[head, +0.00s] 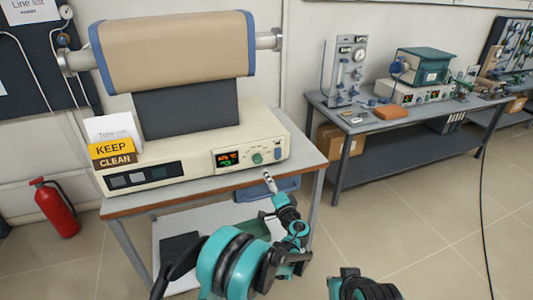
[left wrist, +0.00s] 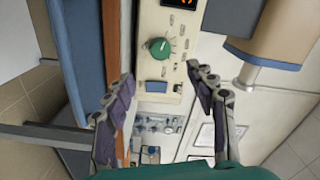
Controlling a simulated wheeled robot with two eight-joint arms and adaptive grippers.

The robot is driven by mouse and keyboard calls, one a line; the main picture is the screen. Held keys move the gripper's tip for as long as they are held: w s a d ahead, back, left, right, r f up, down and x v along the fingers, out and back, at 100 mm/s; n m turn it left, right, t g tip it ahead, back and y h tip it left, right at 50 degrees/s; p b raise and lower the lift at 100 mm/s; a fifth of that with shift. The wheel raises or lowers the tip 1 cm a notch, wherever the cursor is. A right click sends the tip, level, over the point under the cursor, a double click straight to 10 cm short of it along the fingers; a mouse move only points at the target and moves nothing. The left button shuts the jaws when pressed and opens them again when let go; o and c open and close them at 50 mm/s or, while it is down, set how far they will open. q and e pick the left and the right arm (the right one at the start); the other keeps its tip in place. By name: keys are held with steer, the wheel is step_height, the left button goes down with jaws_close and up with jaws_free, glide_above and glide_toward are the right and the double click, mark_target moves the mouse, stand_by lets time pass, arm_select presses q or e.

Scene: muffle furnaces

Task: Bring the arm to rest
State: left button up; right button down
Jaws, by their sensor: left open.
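My left arm (head: 228,265) reaches up from the bottom of the head view. My left gripper (head: 270,183) is just in front of the furnace table's front edge, below the right end of the control panel. In the left wrist view my left gripper (left wrist: 165,82) is open, with its two fingers spread and nothing between them. The furnace (head: 190,150) faces it; its green knob (left wrist: 159,47) and a blue button (left wrist: 156,85) show ahead of the fingers. Part of my right arm (head: 362,287) shows at the bottom edge; its gripper is out of view.
The furnace stands on a table (head: 135,208) with a wooden edge, and a blue drawer or tray (head: 262,190) sits under the top. A "Keep clean" sign (head: 112,150) stands at left. A fire extinguisher (head: 55,208) is on the floor. Open floor (head: 420,220) lies to the right.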

arm_select(q)
steer(key=shift+a, duration=0.1)
steer(key=s+a+r+n+g, duration=0.35)
steer(key=s+a, duration=0.25)
steer(key=a, duration=0.3)
steer(key=s+a+r+n+g, duration=0.2)
steer(key=s+a+r+g, duration=0.15)
steer(key=s+a, duration=0.4)
steer(key=s+a+f+n+g+h, duration=0.1)
steer(key=s+h, duration=0.1)
steer(key=s, duration=0.6)
steer(key=s+a+f+n+g+h, duration=0.1)
steer(key=s+a+f+n, duration=0.1)
steer(key=s, duration=0.7)
steer(key=s+a+f+n+g+h, duration=0.1)
steer(key=s+n+h, duration=0.1)
steer(key=s, duration=0.7)
steer(key=shift+s+a+f+h, duration=0.2)
steer(key=shift+a+f+h, duration=0.1)
steer(key=shift+a, duration=0.05)
